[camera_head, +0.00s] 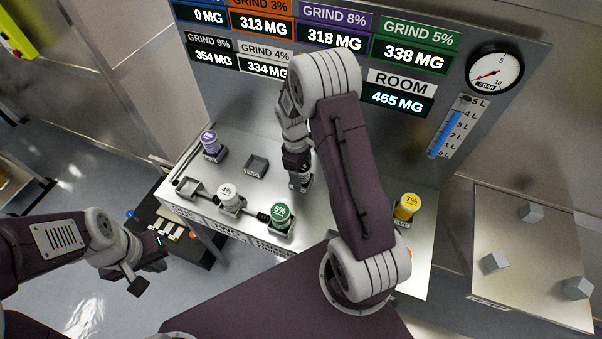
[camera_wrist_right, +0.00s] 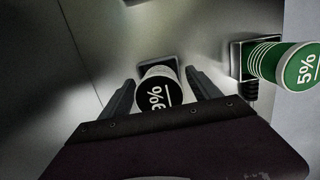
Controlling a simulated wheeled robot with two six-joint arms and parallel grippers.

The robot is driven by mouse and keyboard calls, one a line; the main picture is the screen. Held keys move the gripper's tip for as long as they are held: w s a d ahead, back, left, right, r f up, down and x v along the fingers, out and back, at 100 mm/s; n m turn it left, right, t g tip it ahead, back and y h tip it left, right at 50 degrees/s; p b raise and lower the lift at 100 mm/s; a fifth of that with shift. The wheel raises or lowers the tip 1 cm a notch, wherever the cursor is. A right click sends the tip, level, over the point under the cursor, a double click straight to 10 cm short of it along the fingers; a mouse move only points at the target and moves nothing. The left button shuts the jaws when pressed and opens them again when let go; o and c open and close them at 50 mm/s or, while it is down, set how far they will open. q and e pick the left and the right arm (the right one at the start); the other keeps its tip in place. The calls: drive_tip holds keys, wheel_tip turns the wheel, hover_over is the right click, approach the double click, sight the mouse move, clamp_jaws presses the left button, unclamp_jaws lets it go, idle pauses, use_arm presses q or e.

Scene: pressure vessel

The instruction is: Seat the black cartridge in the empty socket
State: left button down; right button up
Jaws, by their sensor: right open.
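The black cartridge (camera_wrist_right: 160,92), with a white percent label, stands in a square holder between the fingers of my right gripper (camera_wrist_right: 165,90) in the right wrist view. The fingers are open, one on each side of it, with no clear grip. In the head view my right gripper (camera_head: 297,158) is right above the cartridge (camera_head: 300,180), which it partly hides. An empty socket (camera_head: 187,187) is at the left end of the front row. Another empty square holder (camera_head: 256,166) is behind the row. My left gripper (camera_head: 149,270) is open and empty, left of the table.
The white 4% cartridge (camera_head: 228,194) and green 5% cartridge (camera_head: 280,213) stand in the front row. A purple cartridge (camera_head: 209,141) stands at the back left, a yellow 7% one (camera_head: 407,206) at the right. A display panel (camera_head: 330,60) rises behind. My right arm hides the table's middle.

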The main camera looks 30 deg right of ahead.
sight(304, 167)
drive_tip(key=shift+s+d, duration=0.1)
drive_tip(key=shift+d, duration=0.05)
drive_tip(key=c, duration=1.3)
clamp_jaws()
drive_tip(key=shift+r, duration=0.1)
drive_tip(key=shift+r, duration=0.2)
drive_tip(key=r, duration=0.2)
drive_tip(key=r+b, duration=0.1)
drive_tip(key=r, duration=0.1)
drive_tip(key=shift+s, duration=0.2)
drive_tip(key=s+a+r+b, duration=0.1)
drive_tip(key=s+r, duration=0.5)
drive_tip(key=s, duration=0.5)
drive_tip(key=shift+a+r, duration=0.15)
drive_tip(key=shift+r, duration=0.1)
